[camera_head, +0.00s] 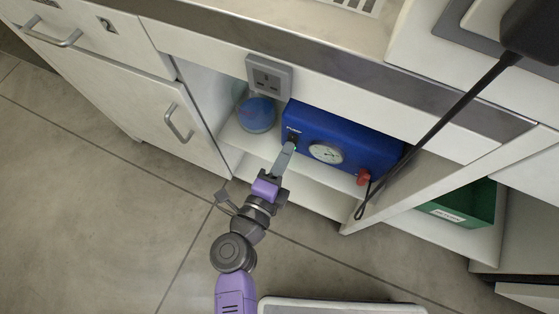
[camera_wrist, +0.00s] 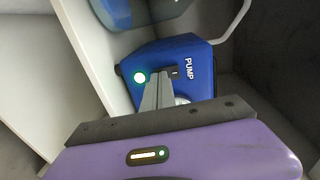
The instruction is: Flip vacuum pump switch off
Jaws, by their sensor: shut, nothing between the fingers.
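The blue vacuum pump (camera_head: 358,148) stands on a shelf in the open cabinet, with a round gauge (camera_head: 326,152) and a red fitting (camera_head: 363,177) on its front. In the wrist view the pump (camera_wrist: 196,51) shows its "PUMP" label and a green lit lamp (camera_wrist: 139,77). The dark switch (camera_wrist: 174,73) sits beside the lamp, right at my fingertips. My gripper (camera_head: 291,146) is shut and empty, its tips at the upper left of the pump front. In the wrist view my gripper (camera_wrist: 165,78) partly covers the switch and the gauge. I cannot tell whether the tips touch the switch.
A green bin (camera_head: 470,205) sits lower right. The floor at left is clear.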

